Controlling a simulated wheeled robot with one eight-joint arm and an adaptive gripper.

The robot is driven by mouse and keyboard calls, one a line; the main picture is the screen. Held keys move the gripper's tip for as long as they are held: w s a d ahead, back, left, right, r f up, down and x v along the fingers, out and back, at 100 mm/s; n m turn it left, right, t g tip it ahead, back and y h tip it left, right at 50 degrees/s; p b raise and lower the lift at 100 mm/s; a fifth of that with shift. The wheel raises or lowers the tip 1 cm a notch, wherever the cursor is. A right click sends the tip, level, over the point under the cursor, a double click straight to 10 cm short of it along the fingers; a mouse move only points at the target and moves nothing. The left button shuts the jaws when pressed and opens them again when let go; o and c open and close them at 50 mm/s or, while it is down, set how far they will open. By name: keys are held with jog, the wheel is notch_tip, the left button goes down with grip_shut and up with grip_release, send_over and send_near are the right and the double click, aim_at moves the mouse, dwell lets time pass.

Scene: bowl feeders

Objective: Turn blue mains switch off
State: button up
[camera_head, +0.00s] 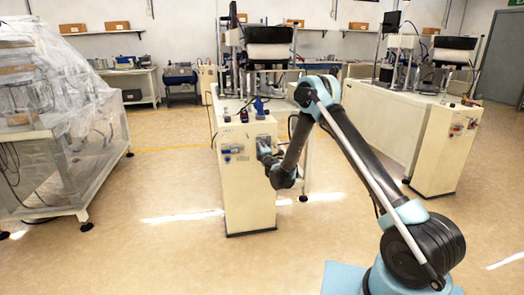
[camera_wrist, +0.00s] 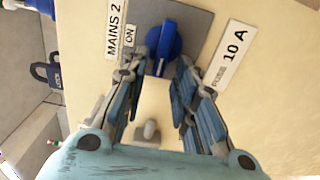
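The blue mains switch (camera_wrist: 166,42) is a rotary knob on a grey plate, beside a "MAINS 2" label (camera_wrist: 115,15) and an "ON" label (camera_wrist: 129,36). My gripper (camera_wrist: 162,64) is open, with one fingertip at each side of the knob's near end. I cannot tell whether the fingertips touch it. In the head view my gripper (camera_head: 264,147) is at the front face of the cream cabinet (camera_head: 247,195), and the switch is hidden behind it.
A "10 A" label (camera_wrist: 234,55) and a small grey knob (camera_wrist: 148,131) are on the same panel. A dark padlock (camera_wrist: 46,75) shows at the left of the wrist view.

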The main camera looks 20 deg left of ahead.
jog(key=shift+d, duration=0.1)
jog(key=v, duration=0.7)
dwell(0.4)
jog(key=shift+s+d, duration=0.1)
jog(key=shift+s, duration=0.05)
